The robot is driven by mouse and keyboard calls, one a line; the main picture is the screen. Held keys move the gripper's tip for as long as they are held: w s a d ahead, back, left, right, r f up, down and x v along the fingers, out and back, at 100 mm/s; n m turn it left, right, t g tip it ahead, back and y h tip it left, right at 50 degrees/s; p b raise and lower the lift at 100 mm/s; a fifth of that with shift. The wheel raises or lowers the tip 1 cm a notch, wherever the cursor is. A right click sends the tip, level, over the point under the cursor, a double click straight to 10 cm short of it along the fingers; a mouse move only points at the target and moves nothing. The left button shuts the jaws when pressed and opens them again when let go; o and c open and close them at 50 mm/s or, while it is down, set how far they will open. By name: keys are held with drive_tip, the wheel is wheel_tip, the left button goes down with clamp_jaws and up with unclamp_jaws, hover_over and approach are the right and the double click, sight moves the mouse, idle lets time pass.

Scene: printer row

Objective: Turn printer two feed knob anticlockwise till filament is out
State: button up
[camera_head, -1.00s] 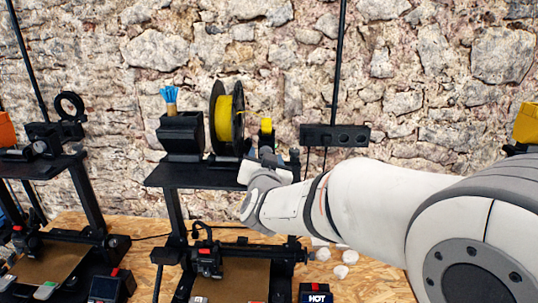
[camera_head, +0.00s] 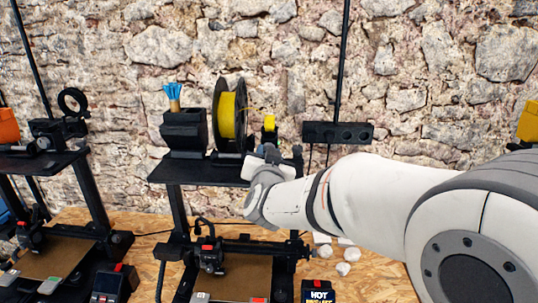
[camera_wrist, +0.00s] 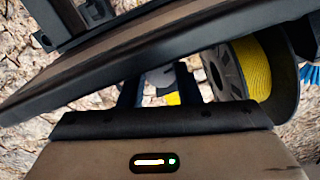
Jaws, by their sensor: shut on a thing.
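Printer two is the middle printer; its black top shelf (camera_head: 200,172) carries a spool of yellow filament (camera_head: 228,115). A thin yellow strand shows between the spool and a small yellow part (camera_head: 269,122) of the feeder. My gripper (camera_head: 275,150) is at the shelf's right end, just below that yellow part. In the wrist view the two dark fingers of my gripper (camera_wrist: 158,88) stand either side of a pale grey piece and a bit of yellow. They are shut on the feed knob, which is mostly hidden. The spool (camera_wrist: 255,68) also shows at the right there.
A black bar (camera_head: 338,132) is on the wall to the right. Printer two's screen (camera_head: 318,292) reads HOT above smaller text. White scraps (camera_head: 344,268) lie on the wooden bench. Another printer stands left.

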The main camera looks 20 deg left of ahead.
drive_tip(key=n+p, duration=0.1)
drive_tip(key=n, duration=0.2)
drive_tip(key=shift+r+n+p, duration=0.2)
drive_tip(key=shift+n+p, duration=0.1)
drive_tip(key=shift+p, duration=0.1)
drive_tip(key=shift+n+p, duration=0.95)
drive_tip(key=shift+n, duration=0.85)
drive_tip(key=o, duration=1)
drive_tip(key=shift+f, duration=0.1)
drive_tip(key=shift+c, duration=0.2)
drive_tip(key=b+v, duration=0.2)
drive_tip(key=v, duration=0.5)
drive_tip(key=shift+s, duration=0.35)
